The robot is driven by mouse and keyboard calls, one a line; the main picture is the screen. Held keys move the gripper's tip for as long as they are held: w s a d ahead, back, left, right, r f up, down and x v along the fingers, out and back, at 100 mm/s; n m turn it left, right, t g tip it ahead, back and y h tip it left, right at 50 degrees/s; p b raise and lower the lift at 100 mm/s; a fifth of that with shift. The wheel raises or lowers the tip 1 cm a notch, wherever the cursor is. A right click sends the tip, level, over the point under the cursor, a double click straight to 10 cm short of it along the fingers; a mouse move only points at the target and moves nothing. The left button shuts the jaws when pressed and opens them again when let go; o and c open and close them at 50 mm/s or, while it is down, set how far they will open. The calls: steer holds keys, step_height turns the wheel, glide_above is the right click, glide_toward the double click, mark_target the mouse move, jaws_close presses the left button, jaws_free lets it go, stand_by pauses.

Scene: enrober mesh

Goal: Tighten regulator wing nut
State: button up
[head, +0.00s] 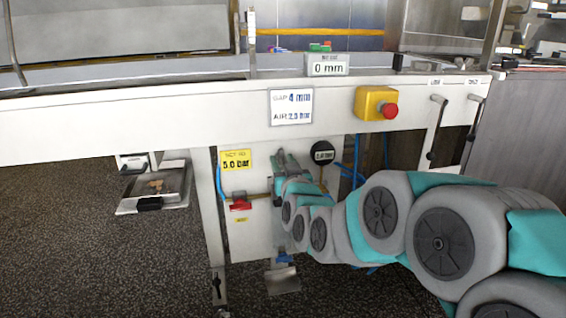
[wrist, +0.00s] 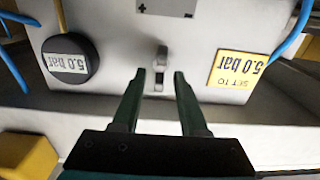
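In the wrist view, a small grey wing nut (wrist: 160,58) stands out from the white panel, its wing roughly upright in the picture. My gripper (wrist: 160,74) is open, with one dark finger on each side of the wing nut. Gaps show between the fingers and the nut, and I see no contact. In the head view my gripper (head: 281,155) is at the panel under the machine beam and hides the nut. A round black gauge (wrist: 70,60) reads 5.0 bar. A yellow label (wrist: 238,70) says SET TO 5.0 bar; it also shows in the head view (head: 236,160).
A grey plate with plus and minus marks (wrist: 165,8) is beside the nut. Blue hoses (wrist: 292,30) run near the panel. A red-handled valve (head: 240,203) is below the yellow label. A red emergency button (head: 390,111) sits on the beam above my arm.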

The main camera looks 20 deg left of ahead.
jaws_close()
steer(key=shift+m+b, duration=0.3)
steer(key=shift+m, duration=0.1)
steer(key=m+b, duration=0.1)
steer(key=m, duration=0.1)
steer(key=m+b, duration=0.1)
steer(key=shift+d+f+m, duration=0.1)
steer(key=shift+f+m, duration=0.1)
steer(key=shift+m, duration=0.2)
steer(key=shift+w+d+f+m+b, duration=0.15)
steer(key=shift+m+b, duration=0.75)
steer(key=shift+m, duration=2.45)
steer(key=shift+f+m+b, duration=0.1)
steer(key=shift+m+b, duration=0.8)
steer(key=shift+m, duration=2.45)
